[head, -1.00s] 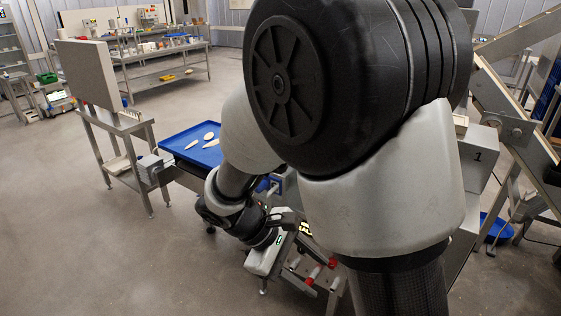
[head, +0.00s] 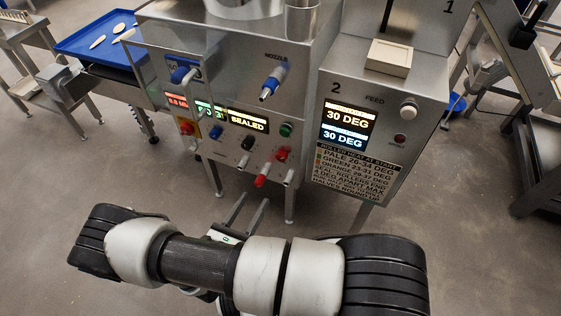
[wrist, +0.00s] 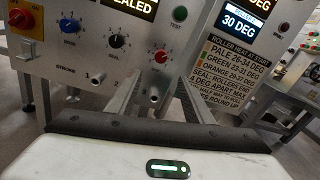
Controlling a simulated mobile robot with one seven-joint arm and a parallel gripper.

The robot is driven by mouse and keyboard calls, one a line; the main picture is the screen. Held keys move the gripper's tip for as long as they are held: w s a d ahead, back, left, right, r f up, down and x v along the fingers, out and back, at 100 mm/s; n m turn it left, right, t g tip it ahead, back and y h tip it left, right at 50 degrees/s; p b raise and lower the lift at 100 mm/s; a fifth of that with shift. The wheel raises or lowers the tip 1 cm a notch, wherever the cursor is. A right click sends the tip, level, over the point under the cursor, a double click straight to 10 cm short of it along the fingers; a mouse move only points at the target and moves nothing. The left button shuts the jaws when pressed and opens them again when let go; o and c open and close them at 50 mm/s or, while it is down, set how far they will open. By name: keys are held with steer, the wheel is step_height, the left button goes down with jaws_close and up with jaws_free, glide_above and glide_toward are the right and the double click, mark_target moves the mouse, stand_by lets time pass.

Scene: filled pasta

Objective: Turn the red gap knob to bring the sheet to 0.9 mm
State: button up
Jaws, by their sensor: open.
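The red knob (head: 282,153) is on the lower right of the machine's front panel, right of a black knob (head: 248,143) and a blue knob (head: 215,132). My gripper (head: 254,199) is below and in front of the panel. Its two fingers are apart with nothing between them, clear of the red knob. A small red-lit display (head: 176,100) sits at the panel's left; its reading is too small to tell.
A red-tipped post (head: 261,180) sticks out below the red knob. A green button (head: 286,130) is just above it. A blue-handled nozzle (head: 272,82) juts out higher up. Unit 2 (head: 385,130) on the right shows 30 DEG twice.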

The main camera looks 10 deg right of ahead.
mark_target(280, 159)
steer(key=b+x, duration=0.1)
steer(key=x, duration=1.6)
steer(key=shift+b, duration=0.3)
steer(key=c, duration=1)
steer(key=shift+c, duration=0.2)
steer(key=shift+m, duration=0.5)
steer(key=m+p, duration=0.1)
steer(key=m, duration=0.2)
steer(key=shift+s+r+m+p, duration=0.1)
steer(key=shift+m+p, duration=0.2)
steer(key=shift+m+y+p, duration=0.3)
steer(key=shift+m+p, duration=0.35)
steer(key=shift+m, duration=1.35)
